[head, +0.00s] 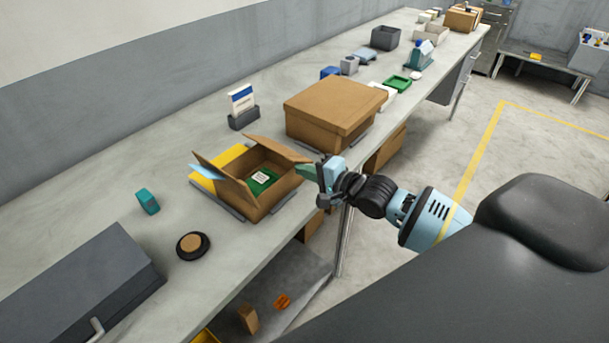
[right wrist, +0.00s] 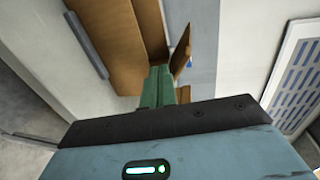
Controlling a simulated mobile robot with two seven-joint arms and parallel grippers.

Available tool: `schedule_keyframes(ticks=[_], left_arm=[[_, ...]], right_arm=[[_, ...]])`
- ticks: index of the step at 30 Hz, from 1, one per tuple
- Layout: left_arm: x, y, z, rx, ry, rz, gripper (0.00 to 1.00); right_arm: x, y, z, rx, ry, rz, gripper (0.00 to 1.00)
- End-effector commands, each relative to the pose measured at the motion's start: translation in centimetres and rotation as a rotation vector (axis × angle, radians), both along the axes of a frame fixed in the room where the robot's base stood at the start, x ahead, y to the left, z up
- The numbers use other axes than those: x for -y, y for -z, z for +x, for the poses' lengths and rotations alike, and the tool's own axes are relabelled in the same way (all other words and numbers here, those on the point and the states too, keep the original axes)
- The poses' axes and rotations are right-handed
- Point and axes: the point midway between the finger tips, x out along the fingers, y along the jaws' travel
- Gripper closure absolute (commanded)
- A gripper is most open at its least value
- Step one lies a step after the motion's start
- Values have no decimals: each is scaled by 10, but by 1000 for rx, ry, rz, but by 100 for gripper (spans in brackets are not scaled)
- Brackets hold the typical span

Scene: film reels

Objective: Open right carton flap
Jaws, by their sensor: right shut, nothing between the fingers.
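The open brown carton (head: 272,199) sits on the grey bench. A green item with a white label (head: 262,178) lies inside it. The carton's far-right flap (head: 278,149) is raised and leans outward; the left flap (head: 222,174) also stands up and outward. My right gripper (head: 303,171) is shut and empty at the carton's right corner, just by the end of the far-right flap. In the right wrist view its green fingers (right wrist: 160,88) are together, beside a brown flap (right wrist: 182,52) and the carton wall (right wrist: 112,42). Contact cannot be told. My left gripper is out of view.
A larger closed brown box (head: 325,112) stands just behind the carton. A card holder (head: 243,118), a teal block (head: 148,201), a round dark item (head: 192,245) and a grey case (head: 80,280) are on the bench. Bench surface left of the carton is mostly clear.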

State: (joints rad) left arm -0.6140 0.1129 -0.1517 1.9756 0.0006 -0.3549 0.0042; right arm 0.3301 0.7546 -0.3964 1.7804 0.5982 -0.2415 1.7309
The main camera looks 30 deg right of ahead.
Motion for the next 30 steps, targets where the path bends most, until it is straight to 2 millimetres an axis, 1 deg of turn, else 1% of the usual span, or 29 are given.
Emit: schedule_keyframes(ticks=[1,2,12,23,30], left_arm=[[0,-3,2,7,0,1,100],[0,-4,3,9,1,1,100],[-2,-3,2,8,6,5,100],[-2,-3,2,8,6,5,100],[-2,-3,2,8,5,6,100]], right_arm=[[2,-6,1,4,0,-2,100],[3,-7,1,4,1,-1,100],[4,-6,2,1,0,0,100],[17,-17,7,1,1,-1,100],[17,-18,7,1,1,0,100]])
